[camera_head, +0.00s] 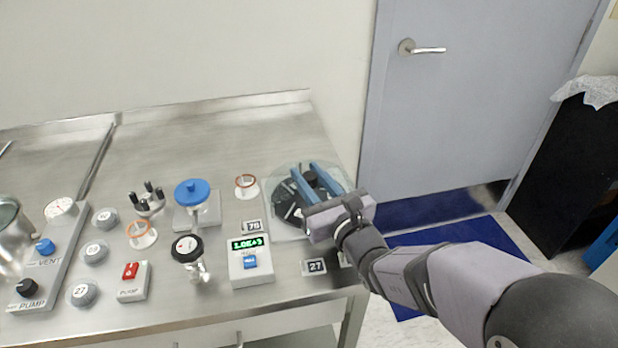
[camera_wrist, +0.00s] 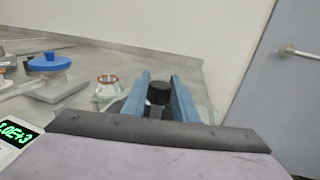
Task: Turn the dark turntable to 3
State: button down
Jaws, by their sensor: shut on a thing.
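The dark turntable (camera_head: 284,201) sits on a pale square base near the right end of the steel bench, in the head view. It has a clear round rim around it and a black knob, which shows in the wrist view (camera_wrist: 159,92). My gripper (camera_head: 312,174) reaches in from the right with two blue fingers. The fingers are shut on the black knob, one on each side. My gripper covers part of the turntable, and I cannot read its numbers or its setting.
A display box (camera_head: 249,260) reading 1.0E+3 stands left of my gripper.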

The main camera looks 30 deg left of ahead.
aim_at(313, 181)
jog(key=c, duration=1.4)
grip_release()
jog(key=shift+r, duration=0.2)
jog(key=shift+f, duration=0.1)
jog(key=shift+b+v, duration=0.55)
jog(key=shift+v, duration=3.15)
jog(key=shift+w, duration=0.1)
